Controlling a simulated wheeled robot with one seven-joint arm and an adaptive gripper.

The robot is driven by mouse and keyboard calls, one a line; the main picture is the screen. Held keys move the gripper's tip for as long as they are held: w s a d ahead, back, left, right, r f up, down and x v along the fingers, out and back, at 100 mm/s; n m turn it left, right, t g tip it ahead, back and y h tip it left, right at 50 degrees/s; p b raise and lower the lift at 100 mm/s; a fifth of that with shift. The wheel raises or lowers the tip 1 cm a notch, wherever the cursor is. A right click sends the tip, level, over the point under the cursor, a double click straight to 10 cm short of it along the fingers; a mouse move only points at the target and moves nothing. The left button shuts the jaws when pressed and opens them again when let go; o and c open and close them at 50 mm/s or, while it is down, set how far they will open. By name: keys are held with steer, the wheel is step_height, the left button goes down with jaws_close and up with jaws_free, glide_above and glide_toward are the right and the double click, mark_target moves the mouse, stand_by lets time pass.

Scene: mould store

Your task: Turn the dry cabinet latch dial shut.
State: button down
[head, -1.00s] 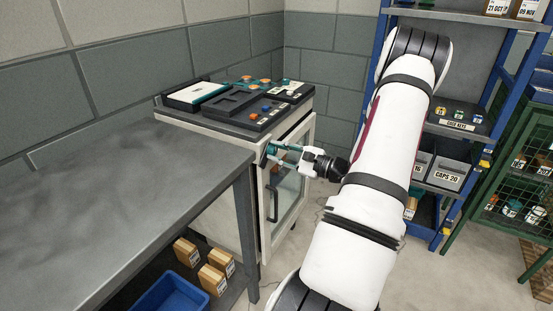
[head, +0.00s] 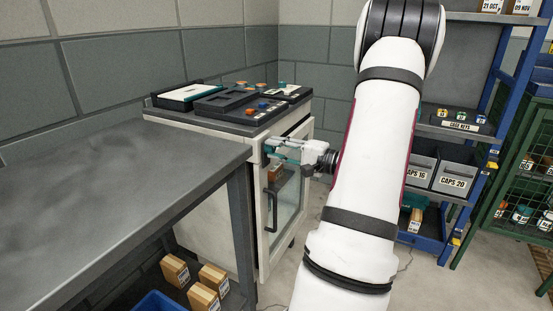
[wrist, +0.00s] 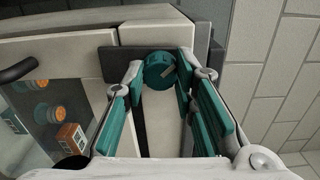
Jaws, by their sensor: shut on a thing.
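The dry cabinet (head: 206,150) stands at the end of the grey bench, with its glass door (head: 288,200) and dark handle (head: 271,210) facing right. In the head view my gripper (head: 272,148) is at the cabinet's upper front corner, where the fingers hide the dial.
Black trays (head: 232,102) with small parts cover the cabinet top. The grey bench (head: 110,185) runs along the left, with cartons below it. A blue shelf rack (head: 440,215) and a green mesh cage (head: 515,180) stand at the right. Bare floor lies before the cabinet.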

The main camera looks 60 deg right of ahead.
steer(key=shift+n+b, duration=0.3)
steer(key=shift+b, duration=0.05)
stand_by(0.3)
steer(key=c, duration=1.3)
jaws_free()
steer(key=shift+s, duration=0.1)
steer(key=s+d, duration=0.1)
steer(key=s, duration=1.1)
steer(key=shift+w, duration=0.1)
